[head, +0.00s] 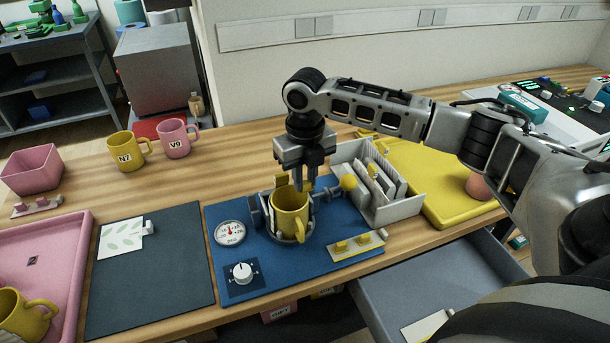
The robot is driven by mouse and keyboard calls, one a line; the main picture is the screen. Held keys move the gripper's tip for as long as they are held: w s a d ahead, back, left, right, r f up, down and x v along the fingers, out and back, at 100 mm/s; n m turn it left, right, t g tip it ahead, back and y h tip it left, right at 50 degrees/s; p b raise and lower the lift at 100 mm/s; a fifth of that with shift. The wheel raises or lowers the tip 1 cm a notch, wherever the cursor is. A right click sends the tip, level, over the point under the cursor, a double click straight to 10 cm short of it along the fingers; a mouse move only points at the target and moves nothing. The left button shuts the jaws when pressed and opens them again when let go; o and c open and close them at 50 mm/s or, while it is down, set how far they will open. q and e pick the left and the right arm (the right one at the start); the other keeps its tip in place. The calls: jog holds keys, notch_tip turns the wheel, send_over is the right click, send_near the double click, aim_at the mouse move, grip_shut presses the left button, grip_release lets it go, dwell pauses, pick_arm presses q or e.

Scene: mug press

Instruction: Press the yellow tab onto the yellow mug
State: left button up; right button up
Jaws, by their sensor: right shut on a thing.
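The yellow mug (290,212) stands upright in the grey press (256,212) on the blue mat, its handle toward the front. A small yellow piece (281,181) shows behind the mug's rim at the left; I cannot tell whether it is a tab. My right gripper (305,184) points down just behind and above the mug's right rim. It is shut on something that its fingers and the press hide. My left gripper is not in view.
A yellow-ended lever (348,183) sticks out right of the press, close to a white divided box (408,207). A dial gauge (230,232) and a knob (242,271) are on the left of the mat. A dark mat (150,285) is mostly clear.

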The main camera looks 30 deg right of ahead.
aim_at(305, 182)
jog(key=shift+s+f, duration=0.15)
jog(key=shift+f, duration=0.45)
dwell(1.1)
jog(key=o, duration=0.8)
jog(key=shift+r, duration=0.1)
jog(key=shift+r, duration=0.55)
notch_tip(305, 182, up, 15)
jog(key=shift+f+b, duration=0.15)
jog(key=shift+b, duration=0.3)
